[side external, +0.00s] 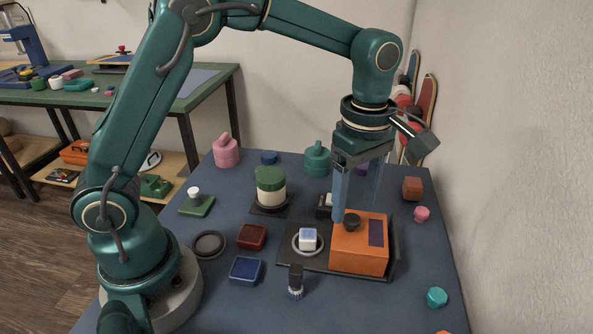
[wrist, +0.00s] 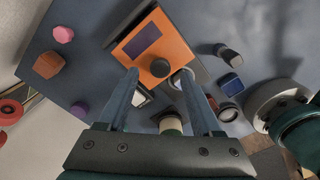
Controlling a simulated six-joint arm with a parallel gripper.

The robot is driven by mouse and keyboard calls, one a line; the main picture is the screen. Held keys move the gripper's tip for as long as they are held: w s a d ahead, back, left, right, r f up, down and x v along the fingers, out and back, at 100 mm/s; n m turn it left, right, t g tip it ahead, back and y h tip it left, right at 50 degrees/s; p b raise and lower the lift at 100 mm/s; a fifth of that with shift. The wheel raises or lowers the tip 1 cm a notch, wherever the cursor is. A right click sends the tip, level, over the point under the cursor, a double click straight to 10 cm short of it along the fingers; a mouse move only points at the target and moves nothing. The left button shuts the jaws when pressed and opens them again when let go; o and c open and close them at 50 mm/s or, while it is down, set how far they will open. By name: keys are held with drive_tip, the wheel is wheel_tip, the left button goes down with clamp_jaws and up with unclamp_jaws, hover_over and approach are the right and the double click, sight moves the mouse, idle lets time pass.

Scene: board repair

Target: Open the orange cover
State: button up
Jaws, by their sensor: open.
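The orange cover (side external: 359,255) is a box shape with a dark round knob (side external: 351,222) and a dark rectangle on its top. It sits closed-looking on the right part of a black base plate (side external: 291,259). In the wrist view the orange cover (wrist: 173,60) and its knob (wrist: 160,67) lie just beyond my fingertips. My gripper (side external: 355,210) is open, pointing down above the cover's back edge. In the wrist view my gripper's fingers (wrist: 160,75) are spread wide, with the knob between and slightly past them. I cannot tell whether a finger touches the cover.
A white block (side external: 308,238) sits in a grey ring left of the cover. Dark red (side external: 252,237) and blue (side external: 246,271) boxes and a brush (side external: 296,283) stand nearby. A green-lidded jar (side external: 270,186) stands behind. The table (side external: 390,304) is clear in front of the cover.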

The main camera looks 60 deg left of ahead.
drive_tip(key=shift+r, duration=1.45)
drive_tip(key=s+a+r+m+t, duration=0.3)
drive_tip(key=s+a+r+t, duration=0.1)
drive_tip(key=s+r, duration=0.35)
drive_tip(key=s+a+f+m+t, duration=0.1)
drive_tip(key=s+f+m, duration=0.3)
drive_tip(key=m, duration=1.1)
drive_tip(key=s+a, duration=0.1)
drive_tip(key=s, duration=0.2)
drive_tip(key=shift+s+f+t, duration=0.15)
drive_tip(key=shift+f+t, duration=0.15)
